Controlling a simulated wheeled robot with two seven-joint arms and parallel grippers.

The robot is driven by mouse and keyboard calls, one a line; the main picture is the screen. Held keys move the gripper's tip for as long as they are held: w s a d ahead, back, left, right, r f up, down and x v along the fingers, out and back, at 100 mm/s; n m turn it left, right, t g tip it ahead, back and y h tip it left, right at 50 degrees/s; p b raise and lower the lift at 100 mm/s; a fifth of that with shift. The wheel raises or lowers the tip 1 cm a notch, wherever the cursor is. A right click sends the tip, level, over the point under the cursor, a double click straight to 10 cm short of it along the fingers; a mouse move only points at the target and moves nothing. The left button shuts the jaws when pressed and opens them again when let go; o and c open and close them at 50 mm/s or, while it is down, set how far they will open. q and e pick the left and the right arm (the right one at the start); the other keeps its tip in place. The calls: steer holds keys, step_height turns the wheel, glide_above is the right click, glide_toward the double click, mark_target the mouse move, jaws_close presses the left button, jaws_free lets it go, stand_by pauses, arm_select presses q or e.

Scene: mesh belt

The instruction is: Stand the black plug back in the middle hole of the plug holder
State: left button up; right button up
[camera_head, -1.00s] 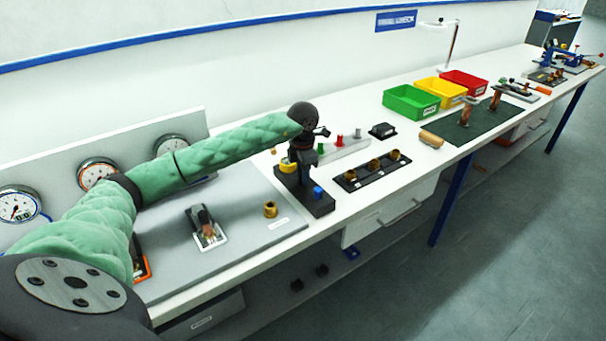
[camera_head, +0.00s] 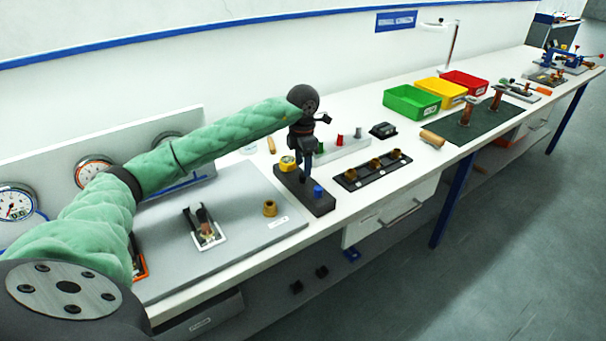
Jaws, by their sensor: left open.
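The dark plug holder (camera_head: 281,178) is a low block on the white bench, with a yellow plug (camera_head: 288,163) at its far end and a blue plug (camera_head: 318,192) at its near end. My left gripper (camera_head: 304,158) is open, pointing down over the middle of the holder. Below it a dark upright piece, seemingly the black plug (camera_head: 305,174), stands between the yellow and blue plugs. Dark gripper and dark plug blend, so I cannot tell how deep it sits or whether the fingers touch it. My right gripper is out of view.
A pale block (camera_head: 350,147) with green, red and grey pegs stands just behind the holder. A black strip (camera_head: 349,184) with several brass fittings lies to the right. A grey board (camera_head: 170,262) with a brass piece (camera_head: 270,208) is to the left. Coloured bins (camera_head: 411,104) stand farther right.

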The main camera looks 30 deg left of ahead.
arm_select(q)
steer(key=shift+r+b, duration=0.4)
steer(key=shift+r, duration=1.35)
